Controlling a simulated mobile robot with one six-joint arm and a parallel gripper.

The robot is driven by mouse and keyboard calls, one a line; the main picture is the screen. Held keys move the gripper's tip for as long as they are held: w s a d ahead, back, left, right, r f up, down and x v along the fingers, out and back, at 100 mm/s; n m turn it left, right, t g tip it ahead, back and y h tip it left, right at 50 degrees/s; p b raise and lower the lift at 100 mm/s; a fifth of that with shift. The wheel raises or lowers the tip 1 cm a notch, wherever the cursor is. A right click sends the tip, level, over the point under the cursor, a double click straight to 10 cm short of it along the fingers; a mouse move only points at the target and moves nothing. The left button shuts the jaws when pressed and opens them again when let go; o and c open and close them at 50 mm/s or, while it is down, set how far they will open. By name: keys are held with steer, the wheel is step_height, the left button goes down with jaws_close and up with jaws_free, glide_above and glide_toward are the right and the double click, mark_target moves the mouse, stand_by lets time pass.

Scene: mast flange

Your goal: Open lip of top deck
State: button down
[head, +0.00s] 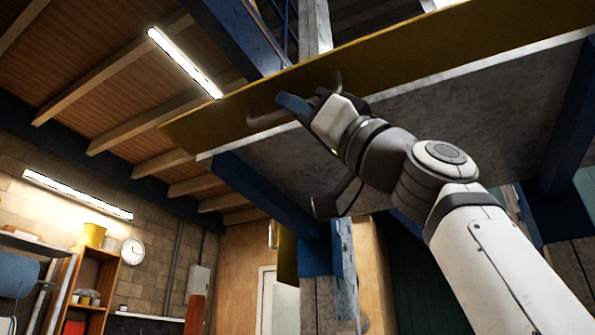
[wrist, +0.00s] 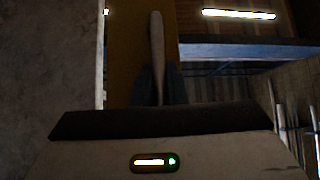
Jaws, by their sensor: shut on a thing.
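The lip is a long yellow panel (head: 430,50) along the front edge of the top deck (head: 480,105), whose grey underside shows overhead. A pale bar handle (head: 267,119) is on the lip's face. My gripper (head: 306,99) is at the handle, with its fingers on either side of the bar. In the wrist view the handle (wrist: 157,50) runs up from between the dark fingers of my gripper (wrist: 158,88), which is shut on it. The yellow lip (wrist: 125,50) lies behind the handle there. My gripper hides the handle's middle in the head view.
Blue beams (head: 262,195) support the deck from below, and a blue post (head: 240,35) rises behind the lip. A lower yellow panel (head: 287,258) hangs by the column. Shelves (head: 90,285) stand far left. The space left of the deck is open.

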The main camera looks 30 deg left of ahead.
stand_by(0.3)
steer(key=c, duration=1.5)
jaws_free()
steer(key=shift+o, duration=0.2)
steer(key=b+v, duration=0.6)
steer(key=v, duration=0.2)
